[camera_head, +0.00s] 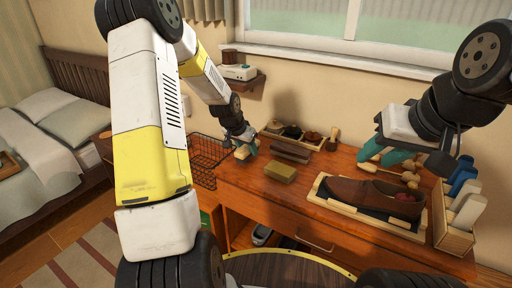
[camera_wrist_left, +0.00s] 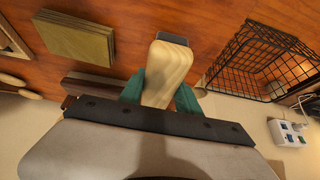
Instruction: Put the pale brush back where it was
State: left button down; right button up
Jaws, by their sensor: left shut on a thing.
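The pale brush (camera_wrist_left: 168,72) has a light wooden body with a grey end. In the left wrist view it stands between the teal fingers of my left gripper (camera_wrist_left: 160,95). In the head view my left gripper (camera_head: 246,150) is over the back left of the desk, beside the wire basket (camera_head: 203,158); the brush is mostly hidden there. My right gripper (camera_head: 386,155) has its teal fingers apart and empty, above the desk behind the brown shoe (camera_head: 372,196). A wooden tray (camera_head: 327,143) with several dark brushes lies along the wall.
A yellowish block (camera_head: 281,171) lies on the desk (camera_head: 265,205), right of my left gripper, with dark bars behind it. The shoe rests on a board at the right. A wooden holder (camera_head: 452,238) with bottles stands at the right edge. The desk's front middle is clear.

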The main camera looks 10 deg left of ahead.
aim_at(248, 155)
pick_arm(q)
jog(key=shift+w+a, duration=0.15)
jog(key=shift+w, duration=0.3)
jog(key=shift+s+f, duration=0.1)
jog(key=shift+f, duration=1.65)
jog(key=shift+f, duration=0.2)
jog(key=c, duration=0.9)
grip_release()
jog(key=shift+o, duration=0.2)
jog(key=shift+r, duration=0.1)
